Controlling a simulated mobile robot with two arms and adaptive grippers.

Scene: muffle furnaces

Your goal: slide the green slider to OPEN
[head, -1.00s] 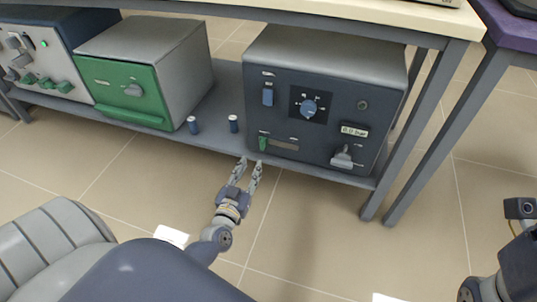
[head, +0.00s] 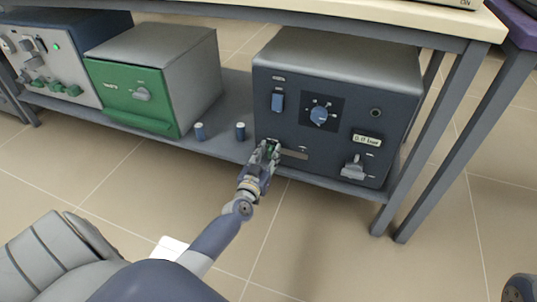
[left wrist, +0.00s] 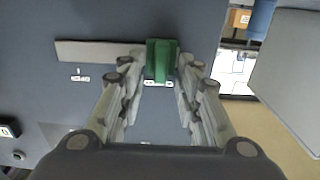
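The green slider (head: 269,147) is at the left end of its slot, low on the front of the dark blue furnace (head: 330,150). In the left wrist view the green slider (left wrist: 162,62) stands between my left fingertips, with the pale slot strip (left wrist: 98,51) running left from it. My left gripper (head: 265,150) is at the panel, partly hiding the slider in the head view. Its fingers (left wrist: 162,66) are on both sides of the slider, very close; I cannot tell whether they touch it. My right gripper is not in view.
The furnace also has a blue rocker switch (head: 278,101), a blue dial (head: 320,115) and a grey lever (head: 353,167). Two small blue cylinders (head: 200,132) (head: 240,131) stand on the shelf to its left. A green-fronted furnace (head: 133,92) stands farther left. A table leg (head: 425,140) is at right.

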